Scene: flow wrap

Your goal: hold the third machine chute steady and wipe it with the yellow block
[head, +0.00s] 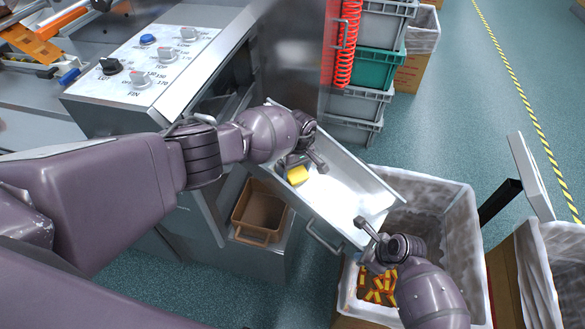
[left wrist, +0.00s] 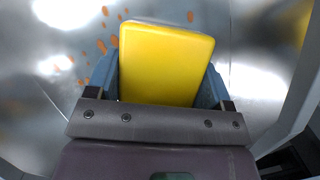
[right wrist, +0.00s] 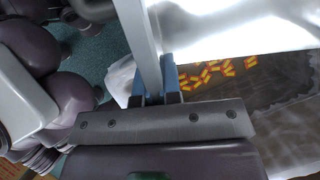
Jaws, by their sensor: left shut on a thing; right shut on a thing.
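The metal chute (head: 345,193) slopes down from the machine to the lower right, its open end over a lined bin. My left gripper (head: 302,168) is over the upper part of the chute, shut on the yellow block (head: 298,176). In the left wrist view the block (left wrist: 165,62) sits between the fingers, with the chute's shiny floor and several orange spots (left wrist: 101,46) close by. Whether the block touches the floor I cannot tell. My right gripper (head: 371,236) is at the chute's lower end. In the right wrist view it is shut on the chute's side wall (right wrist: 140,40).
The lined bin (head: 462,215) below holds several orange-yellow wrapped pieces (head: 377,286). A brown tray (head: 262,207) stands under the chute's left side. The control panel (head: 150,65) is at upper left. Stacked crates (head: 376,60) stand behind. Another lined bin (head: 555,262) is at right.

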